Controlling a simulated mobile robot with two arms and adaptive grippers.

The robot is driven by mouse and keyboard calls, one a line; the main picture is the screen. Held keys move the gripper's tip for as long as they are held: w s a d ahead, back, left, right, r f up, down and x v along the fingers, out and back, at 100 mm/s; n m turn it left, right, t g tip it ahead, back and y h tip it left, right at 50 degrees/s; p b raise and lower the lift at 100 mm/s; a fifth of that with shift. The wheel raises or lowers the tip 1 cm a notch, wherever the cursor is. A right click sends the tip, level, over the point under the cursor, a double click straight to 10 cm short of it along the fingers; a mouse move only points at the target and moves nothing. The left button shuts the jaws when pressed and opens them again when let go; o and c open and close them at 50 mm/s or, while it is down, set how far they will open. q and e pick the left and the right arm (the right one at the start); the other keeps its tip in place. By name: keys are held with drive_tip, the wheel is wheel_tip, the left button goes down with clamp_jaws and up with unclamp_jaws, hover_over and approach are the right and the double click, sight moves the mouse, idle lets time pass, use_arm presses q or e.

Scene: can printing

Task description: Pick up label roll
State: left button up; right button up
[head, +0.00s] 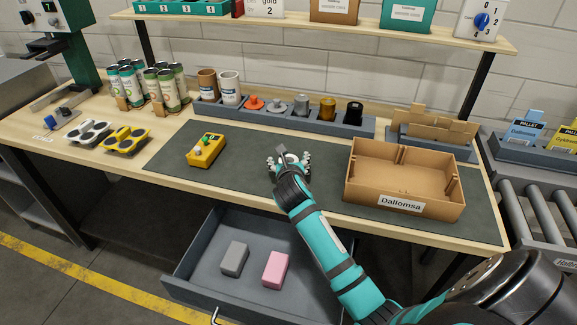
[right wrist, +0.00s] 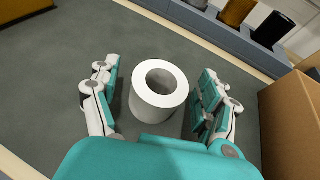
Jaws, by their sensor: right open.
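A white label roll (right wrist: 157,107) stands upright on the dark mat, its round hole facing up. In the right wrist view it lies between the spread fingers of my right gripper (right wrist: 159,98), with a gap on each side. In the head view my right gripper (head: 288,163) is low over the middle of the mat, and it mostly hides the roll. My right gripper is open and holds nothing. My left gripper is not in view.
The cardboard box (head: 358,188) labelled Dallomsa stands right of the gripper. A yellow device (head: 206,150) is on the left of the mat (head: 240,172). Behind is a grey rack (head: 290,122) with rolls and coloured parts. An open drawer (head: 190,262) juts out below, holding two blocks.

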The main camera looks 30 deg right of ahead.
drive_tip(key=c, duration=1.3)
drive_tip(key=shift+w, duration=0.1)
